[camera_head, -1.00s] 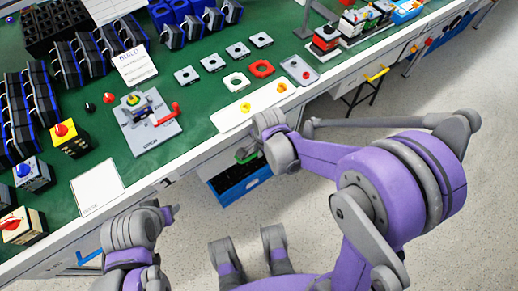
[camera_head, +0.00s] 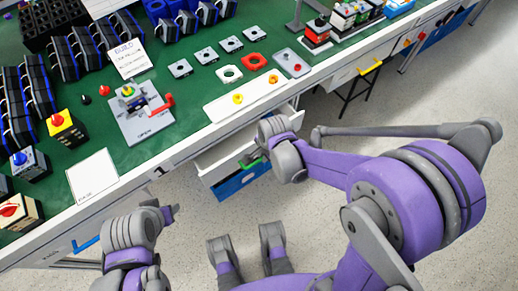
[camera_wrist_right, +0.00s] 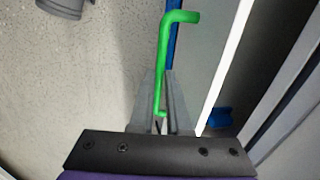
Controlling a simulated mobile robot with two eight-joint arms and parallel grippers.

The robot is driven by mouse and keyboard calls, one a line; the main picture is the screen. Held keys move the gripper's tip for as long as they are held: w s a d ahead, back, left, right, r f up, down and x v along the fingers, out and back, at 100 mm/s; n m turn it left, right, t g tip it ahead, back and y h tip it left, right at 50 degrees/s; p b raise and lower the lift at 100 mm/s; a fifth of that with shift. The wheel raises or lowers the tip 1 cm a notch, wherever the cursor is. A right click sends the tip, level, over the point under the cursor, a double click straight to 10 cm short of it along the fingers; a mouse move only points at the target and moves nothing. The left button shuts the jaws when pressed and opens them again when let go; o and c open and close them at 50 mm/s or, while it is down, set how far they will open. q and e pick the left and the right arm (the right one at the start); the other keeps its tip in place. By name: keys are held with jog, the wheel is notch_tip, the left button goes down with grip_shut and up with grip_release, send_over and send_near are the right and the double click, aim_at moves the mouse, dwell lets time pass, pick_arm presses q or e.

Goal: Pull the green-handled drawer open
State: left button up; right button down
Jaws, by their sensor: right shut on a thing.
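The white drawer (camera_head: 222,163) under the bench stands partly out, and some of its inside shows. Its green handle (camera_head: 262,168) is on the front, partly hidden by my right gripper (camera_head: 252,163). In the right wrist view the green handle (camera_wrist_right: 165,50) runs down between the two fingers of the right gripper (camera_wrist_right: 160,112), which are shut on its lower part. The drawer's pale top edge (camera_wrist_right: 225,70) runs alongside. My left gripper (camera_head: 172,213) is at the lower left, away from the drawer; its jaw state is unclear.
A yellow handle (camera_head: 370,66) is farther right and a blue handle (camera_head: 86,245) farther left along the bench. The green bench top (camera_head: 195,125) holds parts and switches. Bare floor (camera_head: 330,225) lies in front.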

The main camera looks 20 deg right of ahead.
jog(key=s+d, duration=0.3)
jog(key=s, duration=0.6)
jog(key=s+d, duration=0.4)
jog(key=s, duration=0.6)
jog(key=shift+p, duration=0.4)
jog(key=shift+w, duration=0.1)
jog(key=c, duration=0.9)
grip_release()
jog(key=shift+r, duration=0.1)
jog(key=r+p, duration=0.2)
jog(key=r, duration=0.1)
jog(key=s+r+p, duration=0.1)
jog(key=r+p, duration=0.2)
jog(key=r, duration=0.1)
jog(key=s+r+p, duration=0.1)
jog(key=r+p, duration=0.1)
jog(key=r, duration=0.1)
jog(key=shift+d+r+p, duration=0.25)
jog(key=shift+d+p, duration=0.05)
